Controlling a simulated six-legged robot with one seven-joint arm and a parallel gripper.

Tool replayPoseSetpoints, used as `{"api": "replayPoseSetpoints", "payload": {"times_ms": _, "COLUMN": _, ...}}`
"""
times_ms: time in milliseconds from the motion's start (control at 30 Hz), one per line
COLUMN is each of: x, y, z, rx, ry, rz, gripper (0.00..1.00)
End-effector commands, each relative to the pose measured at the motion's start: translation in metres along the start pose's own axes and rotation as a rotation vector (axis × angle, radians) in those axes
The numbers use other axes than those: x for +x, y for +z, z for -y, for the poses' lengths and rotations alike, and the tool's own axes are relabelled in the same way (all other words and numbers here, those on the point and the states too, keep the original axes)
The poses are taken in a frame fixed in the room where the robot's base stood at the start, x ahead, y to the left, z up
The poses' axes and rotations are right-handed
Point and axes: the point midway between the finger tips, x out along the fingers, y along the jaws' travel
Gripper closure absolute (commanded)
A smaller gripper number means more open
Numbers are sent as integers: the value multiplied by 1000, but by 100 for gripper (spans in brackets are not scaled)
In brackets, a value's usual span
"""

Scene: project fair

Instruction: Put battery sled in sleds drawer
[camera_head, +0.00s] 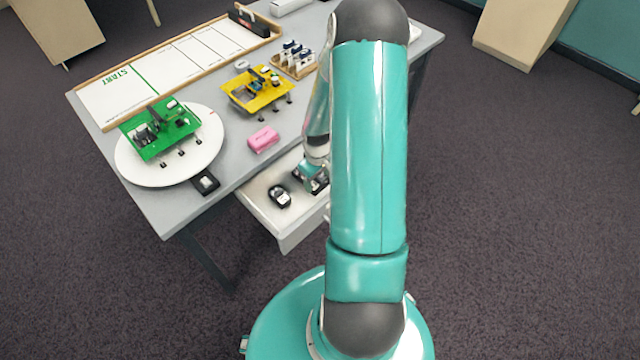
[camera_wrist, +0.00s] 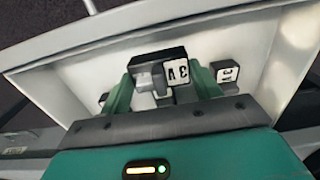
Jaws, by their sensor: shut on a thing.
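The held battery sled (camera_wrist: 158,62) is a small black piece with a white label bearing dark characters. My gripper (camera_wrist: 163,92) is shut on it, with a green finger on each side, and the sled is inside or just above the open white drawer. In the head view my gripper (camera_head: 312,178) is over the drawer (camera_head: 262,208), partly hidden by my arm. The wrist view shows the drawer's pale wall (camera_wrist: 60,72) beyond the sled. I cannot tell whether the sled touches the drawer floor.
Another dark sled with a white label (camera_head: 279,196) lies in the drawer, left of my gripper. A labelled piece (camera_wrist: 226,74) sits right of the held sled. On the table are a green car (camera_head: 160,130) on a white disc, a yellow car (camera_head: 256,92) and a pink block (camera_head: 263,139).

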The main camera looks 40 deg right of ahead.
Motion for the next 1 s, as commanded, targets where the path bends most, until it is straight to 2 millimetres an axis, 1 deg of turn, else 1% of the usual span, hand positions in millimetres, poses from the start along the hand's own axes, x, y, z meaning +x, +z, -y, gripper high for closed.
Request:
{"api": "replayPoseSetpoints", "payload": {"times_ms": 167, "x": 12, "y": 2, "z": -9, "rx": 0, "ry": -1, "rz": 0, "gripper": 65}}
{"api": "replayPoseSetpoints", "payload": {"times_ms": 300, "x": 35, "y": 1, "z": -8, "rx": -2, "ry": -2, "rz": 1, "gripper": 65}}
{"api": "replayPoseSetpoints", "payload": {"times_ms": 367, "x": 41, "y": 1, "z": -9, "rx": -2, "ry": -1, "rz": 1, "gripper": 65}}
{"api": "replayPoseSetpoints", "payload": {"times_ms": 733, "x": 45, "y": 1, "z": -9, "rx": -1, "ry": 0, "rz": -1, "gripper": 65}}
{"api": "replayPoseSetpoints", "payload": {"times_ms": 767, "x": 45, "y": 1, "z": -9, "rx": -1, "ry": 0, "rz": -1, "gripper": 31}}
{"api": "replayPoseSetpoints", "payload": {"times_ms": 800, "x": 45, "y": 1, "z": -9, "rx": -1, "ry": 0, "rz": -1, "gripper": 23}}
{"api": "replayPoseSetpoints", "payload": {"times_ms": 833, "x": 45, "y": 1, "z": -9, "rx": -1, "ry": 0, "rz": -1, "gripper": 17}}
{"api": "replayPoseSetpoints", "payload": {"times_ms": 867, "x": 45, "y": 1, "z": -9, "rx": -1, "ry": 0, "rz": -1, "gripper": 15}}
{"api": "replayPoseSetpoints", "payload": {"times_ms": 1000, "x": 45, "y": 1, "z": -9, "rx": -1, "ry": 0, "rz": -1, "gripper": 15}}
